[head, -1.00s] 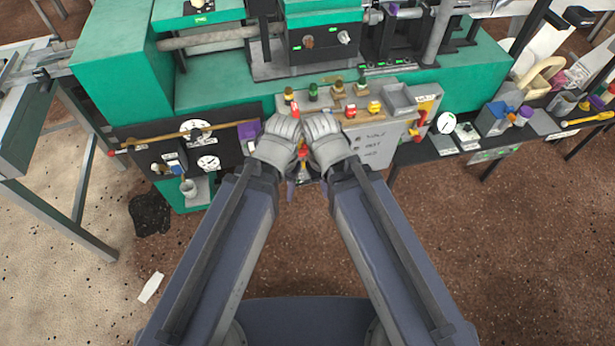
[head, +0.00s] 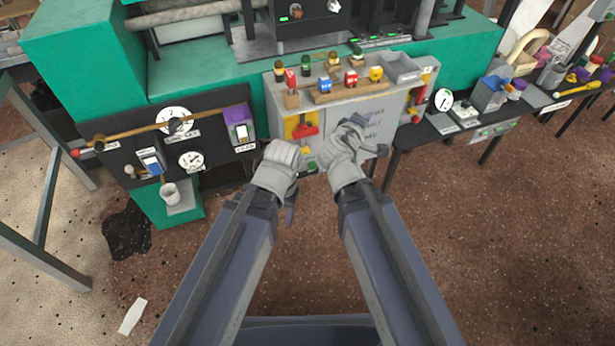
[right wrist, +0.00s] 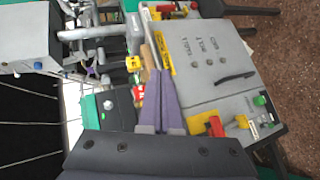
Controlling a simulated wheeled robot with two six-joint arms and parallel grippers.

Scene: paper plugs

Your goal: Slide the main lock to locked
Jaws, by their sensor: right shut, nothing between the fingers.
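A red handle on a yellow plate (head: 303,127) sits on the left of the front of a grey box; I take it for the main lock, but can read no label on it. A red and yellow handle (right wrist: 215,127) also shows in the right wrist view. My right gripper (head: 366,135) is in front of the box's grey door, right of the red handle. Its purple fingers (right wrist: 158,75) are together and empty in the right wrist view.
Several coloured blocks and a grey tray (head: 402,68) stand on top of the grey box (head: 350,108). A black gauge panel (head: 125,135) is at left, with a wooden rod across it. A dark side table (head: 470,128) is at right.

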